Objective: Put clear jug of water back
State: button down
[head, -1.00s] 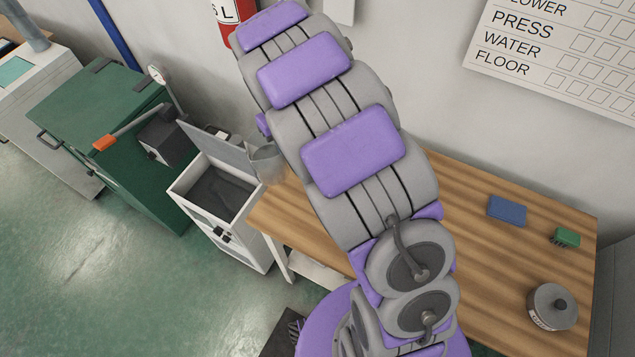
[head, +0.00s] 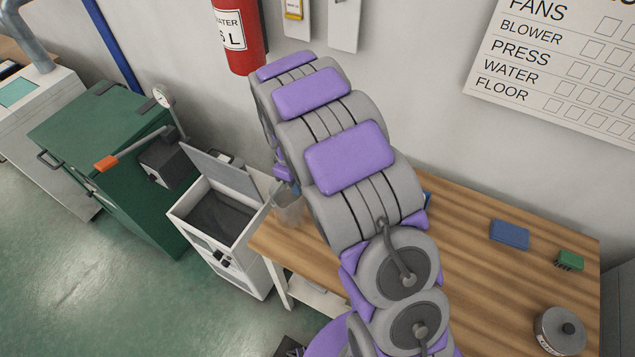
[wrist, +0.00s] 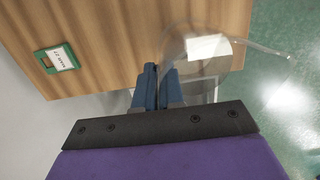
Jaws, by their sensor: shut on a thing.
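The clear jug (head: 288,204) shows in the head view at the left end of the wooden table (head: 470,270), partly hidden by my arm. In the wrist view the jug (wrist: 185,48) is a faint see-through shape with a pale patch, just beyond my fingers. My gripper (wrist: 159,74) has blue fingers close together, shut on the jug near its side. The exact grip point is hard to see. I cannot tell whether the jug's base touches the table.
A green-framed label (wrist: 56,58) lies on the table. A blue block (head: 509,235), a green brush-like block (head: 570,260) and a round grey tin (head: 560,331) sit at the right. An open white cabinet (head: 215,225) stands left of the table.

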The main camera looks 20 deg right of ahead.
jog(key=d+f, duration=0.1)
jog(key=w+d+f+b, duration=0.1)
jog(key=d, duration=0.1)
jog(key=d+f, duration=0.2)
jog(key=shift+w+d+f, duration=0.1)
jog(key=shift+w+d, duration=0.1)
jog(key=shift+w, duration=0.2)
jog(key=shift+a, duration=1.25)
jog(key=c, duration=1.7)
grip_release()
jog(key=shift+d, duration=0.1)
jog(key=o, duration=0.4)
jog(key=d, duration=0.3)
jog(key=shift+o, duration=0.2)
notch_tip(320, 180, up, 12)
jog(key=a+p, duration=0.1)
jog(key=p, duration=0.1)
jog(key=s+a+r+m, duration=0.2)
jog(key=s+r, duration=0.4)
jog(key=s, duration=0.1)
jog(key=s+r+m, duration=0.2)
jog(key=s+m, duration=0.1)
jog(key=s, duration=1.2)
jog(key=s+a+r+m+g, duration=0.1)
jog(key=s+r+m, duration=0.2)
jog(key=s, duration=1.2)
jog(key=shift+s+a+m+y, duration=0.2)
jog(key=shift+s+m+y, duration=0.15)
jog(key=shift+m, duration=0.15)
